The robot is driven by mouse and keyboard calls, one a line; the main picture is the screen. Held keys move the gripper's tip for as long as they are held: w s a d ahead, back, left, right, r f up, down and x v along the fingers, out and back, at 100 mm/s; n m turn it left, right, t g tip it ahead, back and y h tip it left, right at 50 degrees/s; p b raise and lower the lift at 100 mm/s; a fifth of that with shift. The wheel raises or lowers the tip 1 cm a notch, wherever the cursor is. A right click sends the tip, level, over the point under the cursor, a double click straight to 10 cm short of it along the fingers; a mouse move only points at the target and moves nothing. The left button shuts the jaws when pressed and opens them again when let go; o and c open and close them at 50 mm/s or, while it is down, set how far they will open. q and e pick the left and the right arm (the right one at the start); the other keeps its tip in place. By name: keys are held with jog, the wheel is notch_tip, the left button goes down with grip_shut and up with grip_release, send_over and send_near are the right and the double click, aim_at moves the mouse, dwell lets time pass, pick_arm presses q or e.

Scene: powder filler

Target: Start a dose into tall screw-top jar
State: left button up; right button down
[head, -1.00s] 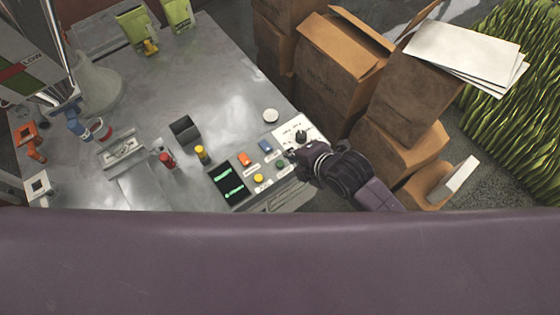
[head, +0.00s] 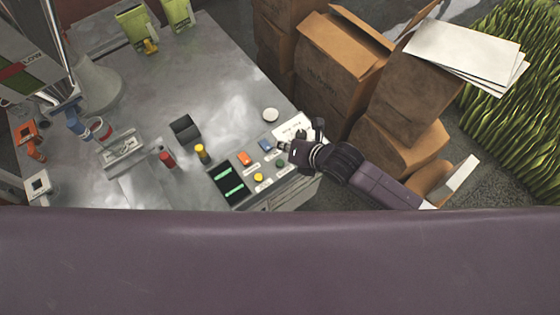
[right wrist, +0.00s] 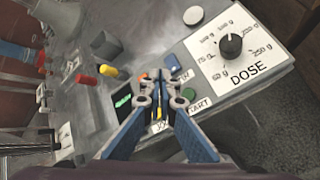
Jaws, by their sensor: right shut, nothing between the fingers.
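The filler's control panel shows a lit green display (head: 229,184) and coloured buttons. In the right wrist view the green START button (right wrist: 190,95) sits just right of my fingers, and the DOSE dial (right wrist: 230,45) is farther right on its white plate. My right gripper (head: 282,147) is shut and empty over the panel by the blue button (head: 265,145). In the right wrist view its fingertips (right wrist: 155,77) meet between the orange and blue buttons; I cannot tell whether they touch anything. I cannot make out the tall screw-top jar for certain. My left gripper is out of view.
A red-topped piece (head: 166,159) and a yellow-topped piece (head: 202,153) stand left of the panel, near a black open holder (head: 185,128). A white round disc (head: 270,115) lies behind the panel. Cardboard boxes (head: 330,85) crowd the right side. The metal table's middle is clear.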

jog(key=b, duration=0.7)
send_over(282, 164)
notch_tip(282, 164, down, 7)
jog(key=shift+r, duration=0.1)
jog(key=shift+f+b, duration=0.3)
jog(key=shift+f, duration=0.65)
jog(key=shift+f, duration=0.15)
jog(key=shift+f, duration=0.25)
jog(key=shift+f+b, duration=0.3)
jog(key=shift+f, duration=0.15)
dwell(0.7)
jog(key=shift+r, duration=0.1)
jog(key=shift+r+p, duration=0.75)
jog(key=shift+p, duration=0.25)
